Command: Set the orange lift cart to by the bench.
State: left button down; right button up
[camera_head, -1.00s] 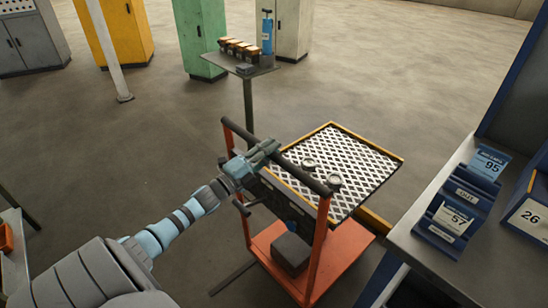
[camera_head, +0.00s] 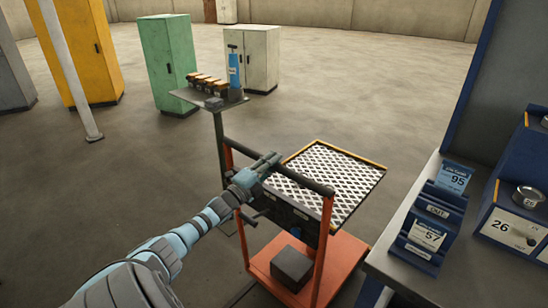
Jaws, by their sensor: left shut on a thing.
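The orange lift cart (camera_head: 346,262) stands upright on the floor in the middle of the head view. It has an orange base, orange posts, a dark push bar (camera_head: 312,184) and a mesh-patterned top (camera_head: 325,178) with a yellow rim. My left gripper (camera_head: 266,166) is shut on the push bar, left of its middle. Its fingertips partly hide the bar. The bench (camera_head: 455,262) is at the right, close beside the cart's right side in the picture; the floor gap between them is partly hidden. My right gripper is not in view.
A green cabinet (camera_head: 168,62) and a pale post (camera_head: 68,65) are farther left. A blue holder (camera_head: 437,212) stands on the bench. Open floor lies left.

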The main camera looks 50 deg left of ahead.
pick_arm(q)
jog(key=c, duration=1.4)
grip_release()
jog(key=shift+w+f, duration=0.1)
jog(key=shift+w, duration=0.15)
jog(key=shift+o, duration=0.2)
jog(key=shift+s, duration=0.15)
jog(key=v, duration=1.1)
jog(key=shift+s, duration=0.4)
jog(key=shift+f, duration=0.15)
